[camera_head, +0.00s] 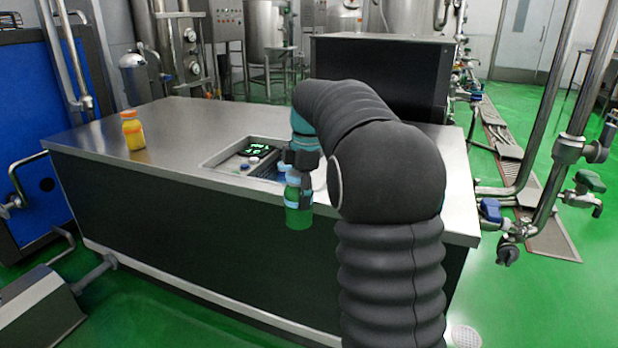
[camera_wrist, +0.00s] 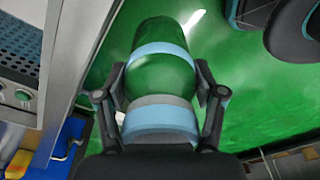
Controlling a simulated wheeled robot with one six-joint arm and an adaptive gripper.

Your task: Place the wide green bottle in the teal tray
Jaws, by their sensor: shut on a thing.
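The wide green bottle (camera_head: 298,214) has light blue bands and is held in my gripper (camera_head: 300,172), in front of the counter's near edge. In the wrist view, the green bottle (camera_wrist: 161,75) lies between the two dark fingers of my gripper (camera_wrist: 160,98), with the green floor behind it. No teal tray can be made out for certain. A recessed basin (camera_head: 222,160) in the counter holds a dark item with green marks and some small bottles, partly hidden behind my arm.
A steel-topped counter (camera_head: 190,122) stands before me. The counter top between that bottle and the basin is clear. Pipes and valves (camera_head: 560,150) stand at the right.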

